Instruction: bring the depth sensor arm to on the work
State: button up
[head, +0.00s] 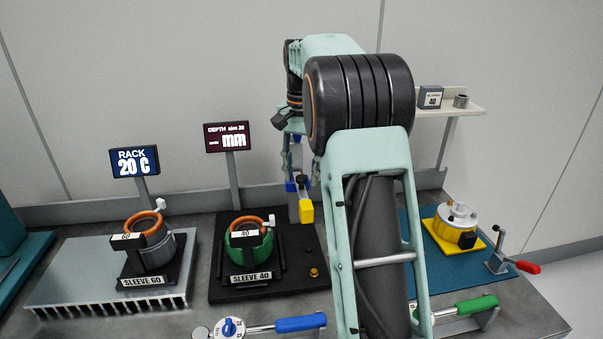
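The depth sensor arm (306,211) appears to be the part with a yellow block end and a pale bar, at the back right of the black base plate. It stands to the right of the work, apart from it. The work is a green ring (262,255) with an orange coil on top, in a nest labelled SLEEVE 40. My gripper (301,172) points down just above and behind the yellow block, near some blue parts. My arm partly hides it, and I cannot tell whether its fingers touch the sensor arm or are open.
The depth display (228,138) reads "aim 30" with no number before mm. A SLEEVE 60 nest (150,282) stands on a finned metal block at left. A yellow-based part (456,235) and red-handled clamp (515,264) are at right. Blue- and green-handled tools (290,324) lie in front.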

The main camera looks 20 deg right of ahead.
grip_shut()
